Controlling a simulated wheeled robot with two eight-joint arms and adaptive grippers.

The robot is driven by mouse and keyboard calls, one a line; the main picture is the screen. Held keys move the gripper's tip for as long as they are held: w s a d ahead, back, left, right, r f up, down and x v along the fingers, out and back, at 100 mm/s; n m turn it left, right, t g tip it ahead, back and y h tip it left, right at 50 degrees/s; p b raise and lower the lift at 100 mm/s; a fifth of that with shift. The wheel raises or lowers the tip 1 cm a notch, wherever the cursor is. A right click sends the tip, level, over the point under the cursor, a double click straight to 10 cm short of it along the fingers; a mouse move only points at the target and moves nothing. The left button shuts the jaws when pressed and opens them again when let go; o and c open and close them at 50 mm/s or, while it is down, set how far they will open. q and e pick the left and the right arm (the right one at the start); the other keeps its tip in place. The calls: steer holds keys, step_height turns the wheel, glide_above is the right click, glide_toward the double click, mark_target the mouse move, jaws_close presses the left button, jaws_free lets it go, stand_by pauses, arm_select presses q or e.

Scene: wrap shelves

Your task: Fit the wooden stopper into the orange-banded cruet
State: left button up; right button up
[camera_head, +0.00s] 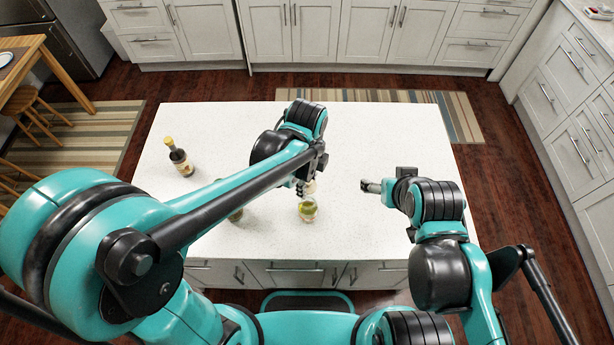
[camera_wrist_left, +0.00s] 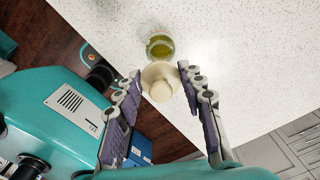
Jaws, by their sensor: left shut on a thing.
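The wooden stopper (camera_wrist_left: 160,80), pale and round-topped, sits between the fingertips of my left gripper (camera_wrist_left: 158,76), which is shut on it. In the head view the stopper (camera_head: 310,187) shows just below my left gripper (camera_head: 302,184), close to a glass cruet (camera_head: 308,209) with yellow-green contents. This cruet also shows in the left wrist view (camera_wrist_left: 160,47), just beyond the stopper; I cannot tell whether they touch. A second greenish cruet (camera_head: 236,215) is mostly hidden behind my left arm. My right gripper (camera_head: 368,186) is apart, right of the cruet.
A dark bottle with a yellow cap (camera_head: 179,159) stands at the left of the white speckled island top (camera_head: 390,135). The back and right of the top are clear. Cabinets (camera_head: 330,30) line the far wall; a wooden table (camera_head: 22,80) is at far left.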

arm_select(q)
steer(key=shift+w, duration=0.1)
steer(key=shift+f, duration=0.2)
steer(key=shift+f+b, duration=2.55)
steer(key=shift+f, duration=0.2)
steer(key=shift+f+b, duration=1.3)
steer(key=shift+f, duration=0.05)
steer(key=o, duration=0.9)
step_height(320, 180, up, 12)
steer(key=shift+r, duration=0.1)
